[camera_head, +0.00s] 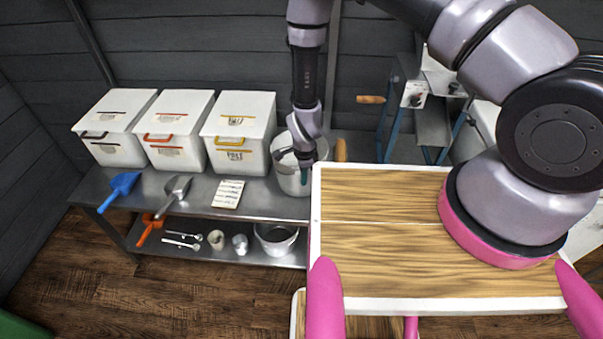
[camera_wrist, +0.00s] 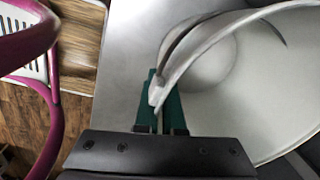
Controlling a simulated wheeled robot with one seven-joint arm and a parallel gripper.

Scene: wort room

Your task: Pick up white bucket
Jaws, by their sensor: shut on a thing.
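The white bucket (camera_head: 290,179) stands upright on the metal shelf, right of the white bins, in the head view. It fills the right side of the wrist view (camera_wrist: 272,95), where I look into its open, empty-looking inside. My gripper (camera_head: 304,170) is above the bucket's right side and partly hides it. I cannot tell whether the bucket is lifted off the shelf.
Three lidded bins (camera_head: 240,132) stand left of the bucket. A blue scoop (camera_head: 121,188), a metal scoop (camera_head: 175,190) and a paper card (camera_head: 228,194) lie on the upper shelf. Another bucket (camera_head: 276,239) and small tools are on the lower shelf. My wooden-topped base is close on the right.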

